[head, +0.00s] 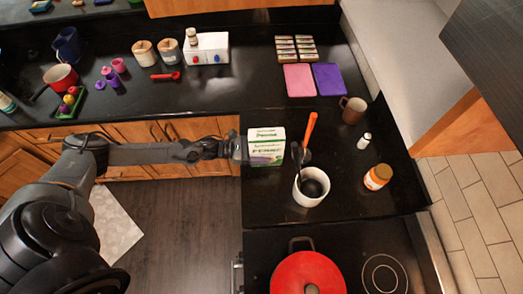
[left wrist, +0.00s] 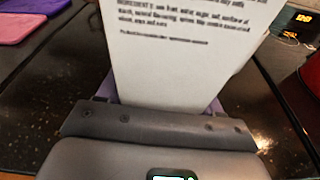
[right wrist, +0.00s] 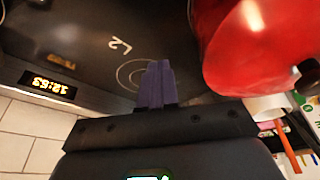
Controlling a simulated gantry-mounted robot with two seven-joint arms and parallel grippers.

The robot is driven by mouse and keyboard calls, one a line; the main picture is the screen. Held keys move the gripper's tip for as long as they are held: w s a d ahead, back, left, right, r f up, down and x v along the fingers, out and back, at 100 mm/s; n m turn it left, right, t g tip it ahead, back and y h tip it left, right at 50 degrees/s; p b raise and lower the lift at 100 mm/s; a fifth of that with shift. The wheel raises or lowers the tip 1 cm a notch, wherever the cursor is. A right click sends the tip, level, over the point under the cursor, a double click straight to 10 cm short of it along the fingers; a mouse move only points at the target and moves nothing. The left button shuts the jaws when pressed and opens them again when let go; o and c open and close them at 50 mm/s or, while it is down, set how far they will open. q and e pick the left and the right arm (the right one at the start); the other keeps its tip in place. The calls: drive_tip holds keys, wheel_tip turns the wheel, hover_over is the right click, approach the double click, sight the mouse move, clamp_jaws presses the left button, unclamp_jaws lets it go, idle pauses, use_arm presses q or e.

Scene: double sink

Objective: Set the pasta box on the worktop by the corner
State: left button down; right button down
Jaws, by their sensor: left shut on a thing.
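The pasta box (head: 266,147), white with green and purple print, stands over the left edge of the right-hand worktop (head: 340,205); I cannot tell whether it touches the surface. My left gripper (head: 240,148) comes in from the left and is shut on it. In the left wrist view the box's white text side (left wrist: 185,50) rises between the fingers. My right gripper (right wrist: 156,84) shows only in the right wrist view, its purple fingers together and empty, over the dark hob. The worktop's corner area lies behind the box.
Pink (head: 299,80) and purple boards (head: 328,79) lie behind. A red pot (head: 307,274) sits on the hob.

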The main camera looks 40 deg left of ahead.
use_arm(q)
drive_tip(key=shift+c, duration=0.8)
unclamp_jaws()
drive_tip(key=shift+f, duration=0.15)
drive_tip(key=b+v, duration=0.1)
drive_tip(key=v, duration=1.1)
drive_tip(key=shift+s, duration=0.1)
